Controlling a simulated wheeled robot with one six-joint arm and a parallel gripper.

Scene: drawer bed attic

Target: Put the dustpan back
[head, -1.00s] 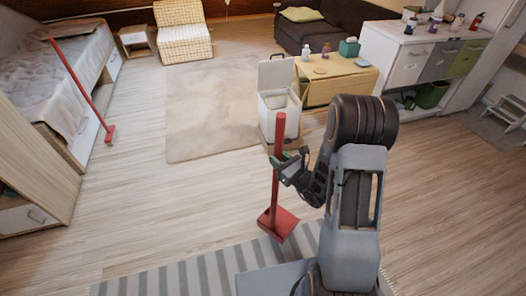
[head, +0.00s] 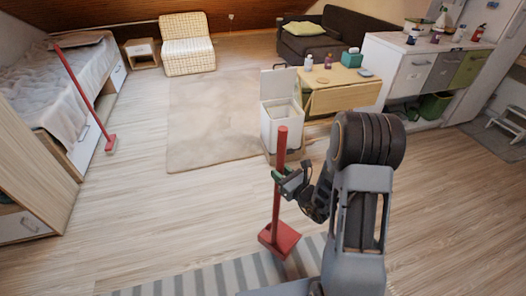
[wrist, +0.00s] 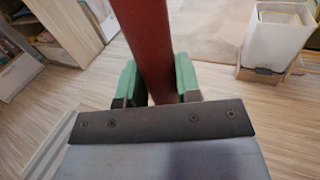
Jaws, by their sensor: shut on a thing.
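The red dustpan (head: 279,238) has a long upright handle and a flat pan at the bottom. My gripper (head: 284,176) is shut on the handle at about mid-height. In the wrist view the green fingertips of my gripper (wrist: 158,80) lie on both sides of the red handle (wrist: 146,40). The dustpan is nearly upright, with its pan low over the floor by the striped rug; I cannot tell whether it touches. A red broom (head: 85,95) leans against the bed at the left.
A white bin (head: 272,125) with its lid up stands beyond the dustpan. A wooden table (head: 345,92) with bottles is behind it, and a kitchen counter (head: 412,45) is at the right. The bed (head: 95,85) is at the left. Wooden floor (head: 150,205) lies open between them.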

